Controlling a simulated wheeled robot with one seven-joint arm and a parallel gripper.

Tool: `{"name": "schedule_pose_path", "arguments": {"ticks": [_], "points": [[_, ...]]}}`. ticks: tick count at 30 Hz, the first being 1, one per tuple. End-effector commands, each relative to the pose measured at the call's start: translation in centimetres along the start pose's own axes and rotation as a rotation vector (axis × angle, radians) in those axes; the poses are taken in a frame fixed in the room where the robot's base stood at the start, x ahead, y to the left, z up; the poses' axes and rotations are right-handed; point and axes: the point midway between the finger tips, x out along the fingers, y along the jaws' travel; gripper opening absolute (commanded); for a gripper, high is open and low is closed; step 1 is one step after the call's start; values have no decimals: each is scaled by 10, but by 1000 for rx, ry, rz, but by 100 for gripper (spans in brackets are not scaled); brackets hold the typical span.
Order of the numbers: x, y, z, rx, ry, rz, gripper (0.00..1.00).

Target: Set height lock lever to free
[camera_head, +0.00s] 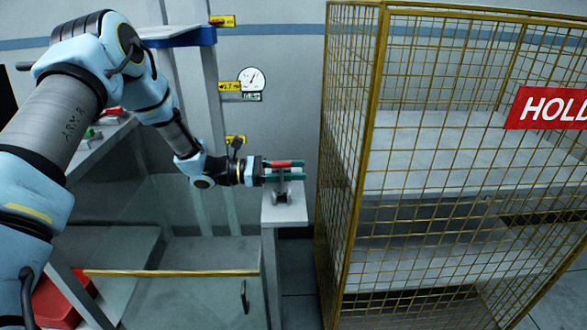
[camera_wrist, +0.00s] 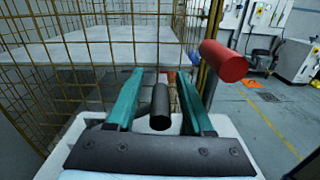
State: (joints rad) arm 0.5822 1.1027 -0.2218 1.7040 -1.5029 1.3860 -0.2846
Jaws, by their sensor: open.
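The lever appears to be the part with a red cylindrical grip (camera_head: 283,163) above a dark bracket on a pale post, in the head view. My gripper (camera_head: 302,171), with teal fingers, reaches in from the left at the height of the red grip. In the wrist view my gripper (camera_wrist: 157,88) is open. A black cylinder (camera_wrist: 160,107) shows between the fingers, with gaps on both sides. The red grip (camera_wrist: 222,62) lies outside them, beyond the right finger. How the black cylinder joins the red grip is hidden, and the lever's markings cannot be read.
A yellow wire mesh cage (camera_head: 365,150) with shelves stands close to the right of the post. The pale post (camera_head: 284,212) is just below my gripper. A round gauge (camera_head: 252,79) and yellow labels are behind. A clear panel with a yellow top edge (camera_head: 170,273) is lower left.

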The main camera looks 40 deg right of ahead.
Motion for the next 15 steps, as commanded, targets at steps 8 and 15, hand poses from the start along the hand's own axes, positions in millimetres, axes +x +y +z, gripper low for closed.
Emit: {"name": "schedule_pose_path", "arguments": {"ticks": [8,15], "points": [[0,0,0,0,0,-1,39],[0,0,0,0,0,-1,12]]}}
